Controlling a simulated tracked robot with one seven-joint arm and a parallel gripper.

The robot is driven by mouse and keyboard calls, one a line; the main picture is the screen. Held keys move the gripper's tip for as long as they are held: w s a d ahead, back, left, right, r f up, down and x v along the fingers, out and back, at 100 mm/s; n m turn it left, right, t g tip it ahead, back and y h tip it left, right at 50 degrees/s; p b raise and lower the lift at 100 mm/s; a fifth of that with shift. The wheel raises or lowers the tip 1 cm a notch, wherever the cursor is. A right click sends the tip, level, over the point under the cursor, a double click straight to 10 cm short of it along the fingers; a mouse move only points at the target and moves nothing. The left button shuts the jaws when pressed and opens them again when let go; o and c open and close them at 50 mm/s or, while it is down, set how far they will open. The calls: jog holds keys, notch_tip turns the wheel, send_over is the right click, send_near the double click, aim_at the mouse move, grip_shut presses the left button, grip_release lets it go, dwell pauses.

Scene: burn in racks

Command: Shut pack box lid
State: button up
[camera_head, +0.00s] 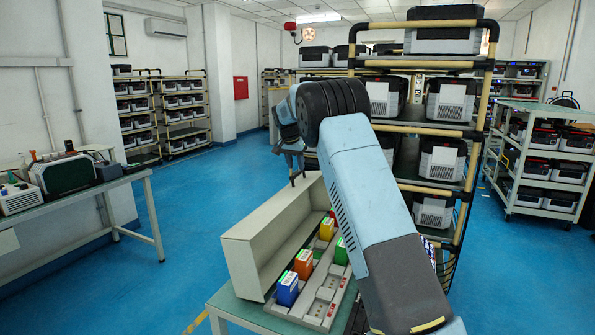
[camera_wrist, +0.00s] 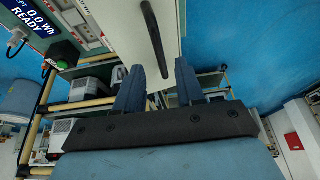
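The pack box (camera_head: 325,290) stands on a green-topped table, with blue, orange, yellow and green packs in or beside its slotted tray. Its beige lid (camera_head: 262,262) stands open, raised along the left side. In the wrist view the lid shows as a pale panel (camera_wrist: 115,25) with a dark bar handle (camera_wrist: 153,42). My gripper (camera_wrist: 158,75) is open, its two blue fingers apart, with the handle's near end close to the gap between them. I cannot tell whether they touch the lid.
A rack (camera_head: 430,125) with grey units stands close behind the box. A side bench (camera_head: 90,185) with instruments is at the left, and a trolley (camera_head: 545,165) at the right. The blue floor between is clear. A screen (camera_wrist: 30,15) reads "0.0 Wh READY".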

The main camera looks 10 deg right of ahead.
aim_at(297, 174)
jog(key=shift+x, duration=1.7)
jog(key=shift+c, duration=0.2)
grip_shut()
